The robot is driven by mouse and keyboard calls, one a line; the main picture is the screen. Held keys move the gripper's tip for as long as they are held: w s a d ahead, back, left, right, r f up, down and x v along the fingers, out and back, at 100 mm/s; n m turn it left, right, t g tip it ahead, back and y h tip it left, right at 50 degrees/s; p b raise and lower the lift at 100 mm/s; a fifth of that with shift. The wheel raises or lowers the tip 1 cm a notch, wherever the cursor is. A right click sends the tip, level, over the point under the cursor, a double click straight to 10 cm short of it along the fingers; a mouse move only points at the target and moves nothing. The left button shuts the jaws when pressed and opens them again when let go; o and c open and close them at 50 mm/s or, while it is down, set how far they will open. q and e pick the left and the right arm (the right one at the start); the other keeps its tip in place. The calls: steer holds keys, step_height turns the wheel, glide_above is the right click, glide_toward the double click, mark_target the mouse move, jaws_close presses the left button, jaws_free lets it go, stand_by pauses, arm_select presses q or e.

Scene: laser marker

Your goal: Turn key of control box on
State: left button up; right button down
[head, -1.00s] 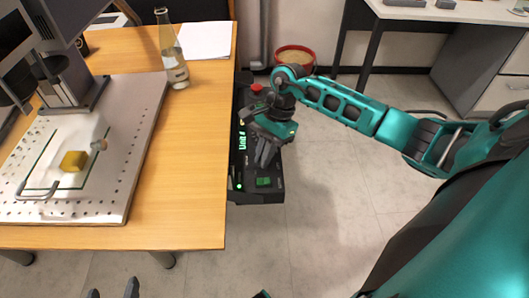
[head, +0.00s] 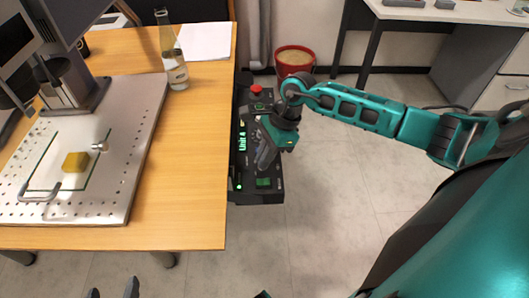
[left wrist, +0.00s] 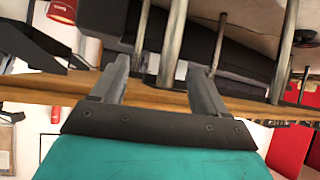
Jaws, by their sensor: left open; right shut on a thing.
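The black control box (head: 240,172) hangs beside the right edge of the wooden table in the head view. It has a lit green "Unit 4" display, a red button (head: 256,87) at its far end and a green switch (head: 264,182) at its near end. My right gripper (head: 263,158) is over the middle of its panel, shut on the key, which the fingers hide. My left gripper (head: 115,291) shows only its fingertips at the bottom edge. In the left wrist view it (left wrist: 163,80) is open and empty, away from the box.
The wooden table (head: 195,150) carries a perforated metal plate (head: 115,165) with a yellow block (head: 75,162), the laser marker (head: 75,75), a glass bottle (head: 173,65) and white paper (head: 205,42). A red bucket (head: 294,62) stands on the floor behind. Floor right of the box is clear.

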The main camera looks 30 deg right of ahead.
steer(key=m, duration=0.1)
steer(key=m+t+p, duration=0.1)
steer(key=m, duration=0.1)
steer(key=shift+s+r+h, duration=0.15)
steer(key=shift+h, duration=0.15)
steer(key=shift+m, duration=0.4)
steer(key=shift+a+m+t+p, duration=0.1)
steer(key=shift+m+t+p, duration=0.4)
steer(key=shift+m+p, duration=0.35)
steer(key=m+h+p, duration=0.1)
steer(key=m, duration=0.2)
steer(key=shift+s+t, duration=0.1)
steer(key=shift+t, duration=0.2)
steer(key=m+h+p, duration=0.1)
steer(key=m+p, duration=0.1)
steer(key=m, duration=0.1)
steer(key=shift+a+m+t, duration=0.15)
steer(key=shift+m+t, duration=0.1)
steer(key=shift+t, duration=0.15)
arm_select(q)
steer(key=shift+s+a+r+y+p, duration=0.2)
steer(key=shift+s+a+r, duration=0.15)
steer(key=shift+a+r, duration=0.3)
steer(key=shift+s+a+r+y+p, duration=0.1)
steer(key=shift+s+a+r+y, duration=0.2)
steer(key=shift+a+r, duration=0.35)
arm_select(e)
steer(key=shift+m+h, duration=0.5)
steer(key=shift+m, duration=0.2)
